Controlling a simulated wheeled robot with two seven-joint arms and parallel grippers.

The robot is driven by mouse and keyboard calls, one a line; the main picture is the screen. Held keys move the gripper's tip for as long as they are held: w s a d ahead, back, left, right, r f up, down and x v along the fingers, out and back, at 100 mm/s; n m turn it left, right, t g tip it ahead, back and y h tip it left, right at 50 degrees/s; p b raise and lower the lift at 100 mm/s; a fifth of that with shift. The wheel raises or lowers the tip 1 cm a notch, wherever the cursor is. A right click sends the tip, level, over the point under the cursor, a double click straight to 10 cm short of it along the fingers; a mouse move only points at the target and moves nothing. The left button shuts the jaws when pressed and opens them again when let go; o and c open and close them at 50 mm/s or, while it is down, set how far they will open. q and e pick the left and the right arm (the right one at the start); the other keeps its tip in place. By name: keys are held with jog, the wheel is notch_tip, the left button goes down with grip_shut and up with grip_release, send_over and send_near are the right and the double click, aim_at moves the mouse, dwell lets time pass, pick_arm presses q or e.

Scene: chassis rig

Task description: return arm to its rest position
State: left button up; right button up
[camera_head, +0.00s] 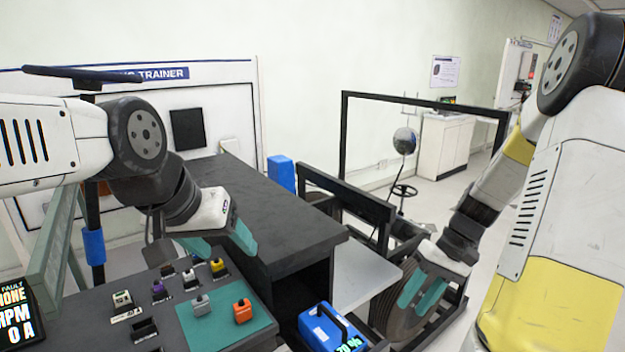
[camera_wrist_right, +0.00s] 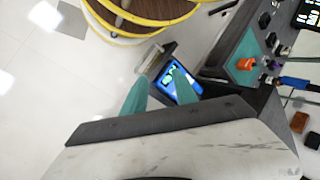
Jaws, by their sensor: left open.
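My left arm comes in from the left. Its gripper (camera_head: 226,246), with teal fingers, is open and empty above the back of the dark control panel, beside the black bench. My right arm comes in from the right and reaches down. Its gripper (camera_head: 422,294) has its two teal fingers apart, with nothing held, in front of a dark coil or wheel. In the right wrist view the fingers (camera_wrist_right: 160,88) are also apart, and a blue box (camera_wrist_right: 177,88) shows beyond them, out of their grasp.
The control panel (camera_head: 90,331) carries several coloured connectors and a teal plate (camera_head: 226,322). The black bench (camera_head: 262,207) stands behind it. The blue box with a handle (camera_head: 322,328) sits low between the arms. A black frame (camera_head: 420,100) stands behind the right arm. Yellow hose (camera_wrist_right: 128,30) lies on the floor.

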jog(key=s+a+r+t+h, duration=0.1)
jog(key=s+a+r+t, duration=0.3)
jog(key=r, duration=0.6)
jog(key=s+a+r+t+h, duration=0.2)
jog(key=s+a+r+t, duration=0.2)
jog(key=r, duration=0.6)
jog(key=shift+s+a+r, duration=0.15)
jog(key=shift+s+r, duration=0.05)
